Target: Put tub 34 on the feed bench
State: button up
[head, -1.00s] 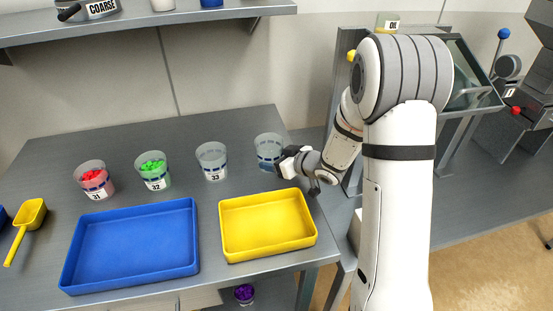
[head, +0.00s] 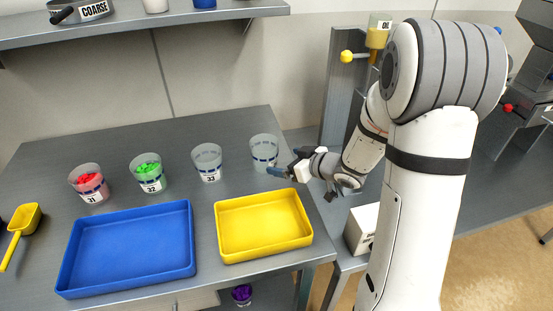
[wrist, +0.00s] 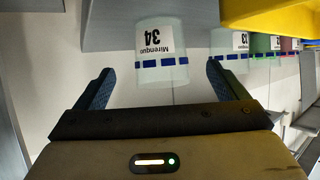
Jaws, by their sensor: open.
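Tub 34 (head: 264,151) is a clear cup with a blue dashed band. It stands upright at the right end of a row of tubs on the grey table (head: 110,140) and looks empty. My gripper (head: 277,172) is open just to the right and front of tub 34, apart from it in the head view. In the wrist view, tub 34 (wrist: 161,55) appears upside down with its "34" label facing me. It lies ahead, lined up between the open fingers of my gripper (wrist: 160,68). Nothing is held. No surface is visibly marked as the feed bench.
Tubs 33 (head: 207,162), 32 (head: 148,174) and 31 (head: 89,184) stand to the left. A yellow tray (head: 262,225) and a blue tray (head: 125,250) lie in front. A yellow scoop (head: 22,225) is far left. A shelf (head: 130,25) hangs above.

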jog(key=s+d+r+m+h, duration=0.3)
jog(key=d+r+h, duration=0.1)
jog(key=d+h, duration=0.15)
jog(key=s+d+r+m+h, duration=0.2)
jog(key=s+d+r+h, duration=0.2)
jog(key=d, duration=0.3)
jog(key=s+a+r+m+g, duration=0.1)
jog(key=s+a+g, duration=0.1)
jog(key=s, duration=0.7)
jog(key=s+a+r+m+g, duration=0.1)
jog(key=s+g, duration=0.3)
jog(key=s, duration=0.5)
jog(key=shift+s+a+m+g+y, duration=0.3)
jog(key=shift+s+a+m+y, duration=0.1)
jog(key=shift+a+m, duration=0.35)
